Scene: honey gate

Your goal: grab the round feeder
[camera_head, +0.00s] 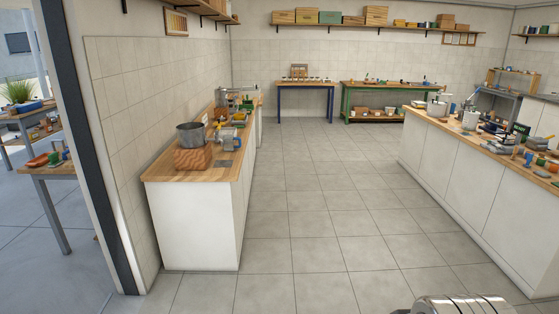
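I cannot pick out a round feeder for sure; the small items on the counters and tables are too small to tell apart. My gripper is not in view. A ribbed metal part at the bottom right edge may be part of my arm.
A long white counter (455,162) with many small items runs along the right. A blue table (305,86) and a green bench (392,91) stand at the back wall. Outside the left opening are more tables (52,172). The tiled floor (320,205) between the counters is clear.

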